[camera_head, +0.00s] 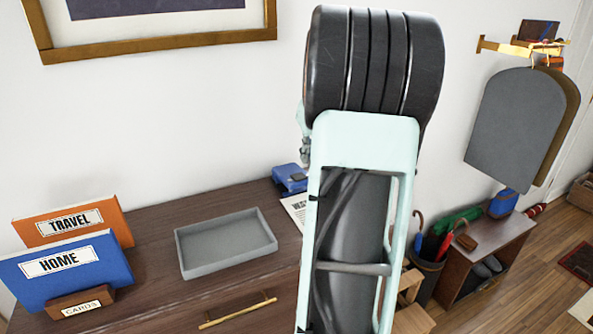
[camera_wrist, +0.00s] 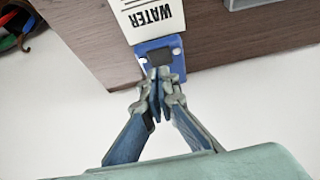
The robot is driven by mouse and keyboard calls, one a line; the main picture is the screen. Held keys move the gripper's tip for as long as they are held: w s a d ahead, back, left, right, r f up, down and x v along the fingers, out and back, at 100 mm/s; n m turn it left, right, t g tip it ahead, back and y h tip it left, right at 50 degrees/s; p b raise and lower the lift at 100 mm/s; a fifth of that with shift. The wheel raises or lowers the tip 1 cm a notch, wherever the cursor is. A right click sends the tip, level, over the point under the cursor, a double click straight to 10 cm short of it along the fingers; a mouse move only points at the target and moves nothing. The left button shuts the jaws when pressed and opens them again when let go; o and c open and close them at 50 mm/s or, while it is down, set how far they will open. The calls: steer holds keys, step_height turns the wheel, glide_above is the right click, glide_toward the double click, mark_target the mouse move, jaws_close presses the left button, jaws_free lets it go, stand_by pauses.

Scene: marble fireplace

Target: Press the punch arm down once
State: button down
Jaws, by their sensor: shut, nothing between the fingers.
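The blue hole punch (camera_head: 289,179) sits at the back edge of the brown dresser top, partly hidden behind my arm in the head view. A white paper headed "WATER" (camera_wrist: 150,15) lies at the punch. In the wrist view the blue punch (camera_wrist: 174,44) shows a dark pad on it. My gripper (camera_wrist: 158,75) is shut and empty, its fingertips overlapping the punch's dark pad in the picture. I cannot tell whether they touch it. In the head view my arm hides most of the gripper.
A grey tray (camera_head: 225,268) lies on the dresser top (camera_head: 155,262). Orange "TRAVEL" (camera_head: 115,211) and blue "HOME" (camera_head: 110,262) folders stand at the left, with a "CARDS" box (camera_head: 82,306). A wall lies behind. An umbrella bin (camera_head: 424,280) stands right of my arm.

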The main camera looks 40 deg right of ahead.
mark_target(292, 174)
steer(key=shift+f, duration=0.1)
steer(key=shift+b+x, duration=0.9)
steer(key=shift+x, duration=2.55)
steer(key=shift+f, duration=0.1)
step_height(292, 174, down, 3)
steer(key=shift+a+r+b, duration=0.1)
steer(key=shift+r+b, duration=0.05)
steer(key=shift+b, duration=1.1)
steer(key=shift+r, duration=0.2)
steer(key=shift+s+a+r+b, duration=0.15)
steer(key=shift+s+r, duration=0.05)
steer(key=shift+s, duration=0.3)
steer(key=shift+s+a+r+b, duration=0.15)
steer(key=shift+s, duration=0.4)
steer(key=shift+s+a+r+b, duration=0.15)
steer(key=shift+s+r, duration=0.05)
steer(key=shift+s, duration=0.3)
steer(key=shift+w, duration=0.15)
